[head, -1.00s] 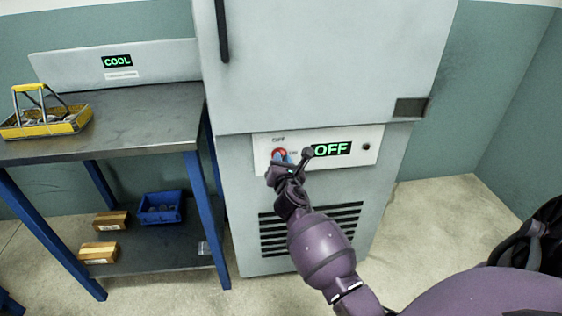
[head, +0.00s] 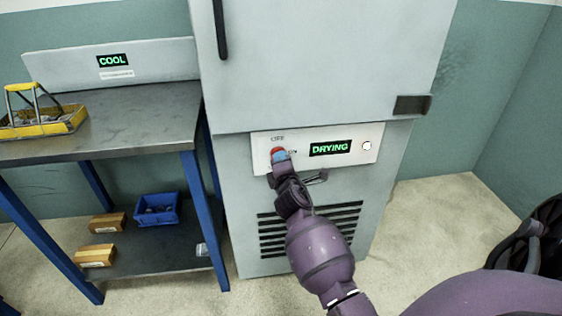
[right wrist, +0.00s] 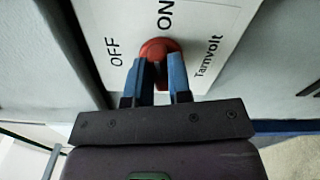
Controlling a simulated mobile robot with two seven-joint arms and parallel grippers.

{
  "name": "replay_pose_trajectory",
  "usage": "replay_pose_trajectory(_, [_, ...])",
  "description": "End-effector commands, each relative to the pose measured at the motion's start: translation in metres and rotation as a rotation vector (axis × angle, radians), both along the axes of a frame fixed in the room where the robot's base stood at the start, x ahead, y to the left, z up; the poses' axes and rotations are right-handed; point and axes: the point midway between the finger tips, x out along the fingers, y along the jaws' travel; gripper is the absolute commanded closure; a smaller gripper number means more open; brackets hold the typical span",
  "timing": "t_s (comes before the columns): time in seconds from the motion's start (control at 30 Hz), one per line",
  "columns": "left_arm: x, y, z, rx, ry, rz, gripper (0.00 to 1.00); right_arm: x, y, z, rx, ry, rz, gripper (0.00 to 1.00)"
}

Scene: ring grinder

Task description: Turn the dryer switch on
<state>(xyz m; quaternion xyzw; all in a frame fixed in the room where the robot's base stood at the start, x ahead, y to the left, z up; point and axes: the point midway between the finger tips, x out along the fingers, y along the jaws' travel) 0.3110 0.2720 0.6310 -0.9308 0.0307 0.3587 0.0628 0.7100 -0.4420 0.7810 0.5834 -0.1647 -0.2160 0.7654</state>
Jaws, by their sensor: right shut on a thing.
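The dryer (head: 320,70) is a tall pale grey cabinet with a white control panel (head: 345,139) below its door. The display (head: 330,148) on the panel reads DRYING in green, and a small lamp (head: 367,146) at its right glows white. The red dryer switch (head: 277,152) is at the panel's left, partly hidden by my right gripper (head: 280,160). In the right wrist view the blue fingers (right wrist: 161,80) are shut on the red switch knob (right wrist: 158,48), between the OFF and ON labels. My left gripper is not in view.
A metal table (head: 120,125) with blue legs stands left of the dryer, holding a yellow basket (head: 42,122). A COOL sign (head: 112,61) is behind it. The lower shelf holds a blue bin (head: 157,208) and small boxes (head: 96,255).

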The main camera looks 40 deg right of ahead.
Motion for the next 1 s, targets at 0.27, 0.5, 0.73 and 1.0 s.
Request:
replay_pose_trajectory(0.27, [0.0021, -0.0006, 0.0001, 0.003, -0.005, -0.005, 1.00, -0.0006, 0.0003, -0.0031, 0.154, -0.091, 0.000, 1.00])
replay_pose_trajectory(0.5, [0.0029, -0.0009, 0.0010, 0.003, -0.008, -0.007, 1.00, -0.0005, 0.0005, -0.0033, 0.224, -0.134, -0.001, 1.00])
replay_pose_trajectory(0.73, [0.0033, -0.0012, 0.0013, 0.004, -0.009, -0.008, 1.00, -0.0005, 0.0006, -0.0032, 0.244, -0.146, 0.000, 1.00])
replay_pose_trajectory(1.0, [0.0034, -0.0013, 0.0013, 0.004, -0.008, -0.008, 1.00, -0.0005, 0.0006, -0.0032, 0.246, -0.147, 0.000, 1.00])
